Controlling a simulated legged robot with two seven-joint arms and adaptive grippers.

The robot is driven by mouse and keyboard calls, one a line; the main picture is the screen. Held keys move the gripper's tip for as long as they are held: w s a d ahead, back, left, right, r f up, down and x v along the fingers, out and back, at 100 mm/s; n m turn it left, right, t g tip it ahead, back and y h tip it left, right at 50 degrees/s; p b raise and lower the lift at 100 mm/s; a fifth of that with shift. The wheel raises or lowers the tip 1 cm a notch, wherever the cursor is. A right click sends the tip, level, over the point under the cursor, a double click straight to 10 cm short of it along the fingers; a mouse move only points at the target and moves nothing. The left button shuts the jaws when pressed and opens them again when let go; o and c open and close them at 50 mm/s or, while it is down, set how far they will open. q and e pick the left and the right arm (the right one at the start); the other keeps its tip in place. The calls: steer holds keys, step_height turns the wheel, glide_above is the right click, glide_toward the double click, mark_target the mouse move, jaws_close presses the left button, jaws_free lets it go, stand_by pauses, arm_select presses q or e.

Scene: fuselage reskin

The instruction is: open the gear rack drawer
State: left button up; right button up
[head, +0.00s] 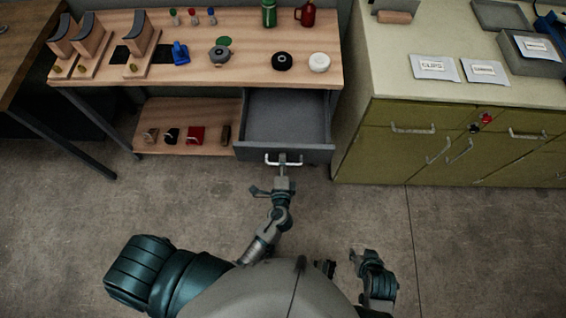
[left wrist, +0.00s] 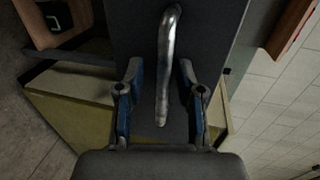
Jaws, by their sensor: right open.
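The grey drawer (head: 285,118) under the wooden bench's right side stands pulled out, and its inside looks empty. Its pale bar handle (head: 270,162) is on the front panel. My left gripper (head: 283,160) is at the middle of this handle. In the left wrist view, the metal handle (left wrist: 165,65) lies between the two fingers of my left gripper (left wrist: 160,78), with gaps visible on both sides. The fingers are apart, around the bar and not clamped on it. My right gripper (head: 342,263) is open and empty, low over the floor near my body.
The wooden bench (head: 240,70) carries curved panels on stands, small tools and bottles. A lower shelf (head: 190,146) left of the drawer holds several small items. A green cabinet (head: 385,140) stands close on the drawer's right. The concrete floor (head: 70,215) before them is clear.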

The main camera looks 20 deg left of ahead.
arm_select(q)
steer(key=shift+s+d, duration=0.2)
steer(key=shift+s, duration=0.05)
steer(key=v, duration=1.1)
steer(key=shift+s, duration=0.2)
arm_select(e)
steer(key=shift+d, duration=0.15)
arm_select(q)
steer(key=shift+d+r, duration=0.1)
arm_select(e)
steer(key=shift+d, duration=0.15)
